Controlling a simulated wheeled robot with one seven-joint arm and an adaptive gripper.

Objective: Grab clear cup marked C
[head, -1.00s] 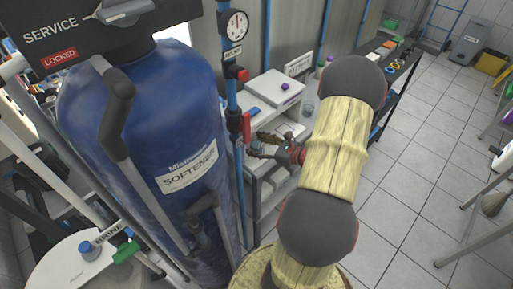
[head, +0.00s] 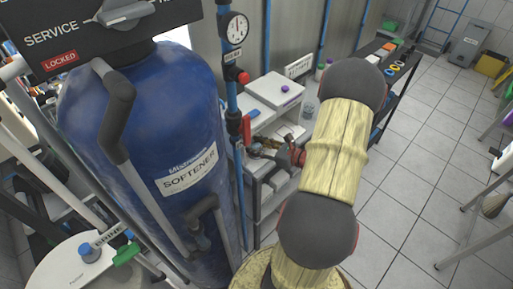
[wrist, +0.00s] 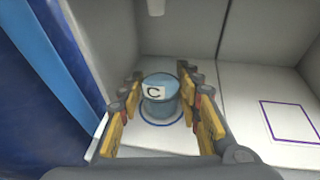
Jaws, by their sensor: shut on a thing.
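The clear cup marked C (wrist: 160,98) shows in the wrist view as a bluish see-through cup with a white label bearing a black C. It stands upright on a white shelf surface, inside a blue circle outline. My gripper (wrist: 159,112) has its yellow and dark fingers on the left and right of the cup, shut on it. In the head view my gripper (head: 262,148) reaches into the white shelf unit beside the blue tank; the cup cannot be made out there.
Grey-white walls enclose the shelf space. The blue softener tank (head: 150,130) and a blue pipe (head: 233,100) stand left of my arm.

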